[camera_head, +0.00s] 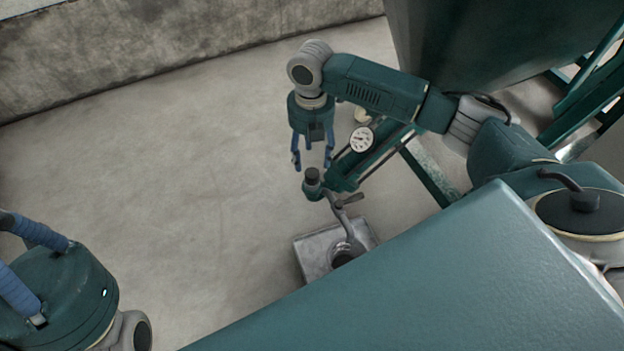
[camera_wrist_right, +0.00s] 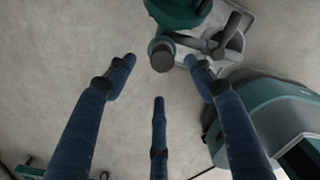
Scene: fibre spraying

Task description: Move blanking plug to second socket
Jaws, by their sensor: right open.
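A dark round cap, which looks like the blanking plug (camera_head: 312,175), sits on the upright end of a green pipe fitting (camera_head: 313,191) in the head view. My right gripper (camera_head: 312,163) points down just above it, open and empty, its blue fingers spread. In the right wrist view the plug (camera_wrist_right: 162,58) shows near the upper fingertips, a little beyond the gap between them; contact cannot be told. My left gripper (camera_head: 30,265) is at the lower left, its fingertips cut off by the picture edge. I cannot tell which opening is the second socket.
A green pipe assembly with a white dial gauge (camera_head: 362,139) stands right of the gripper. A grey metal base (camera_head: 312,258) with a dark round part lies below. A big green tank (camera_head: 490,40) and frame stand at the upper right. Concrete floor at left is clear.

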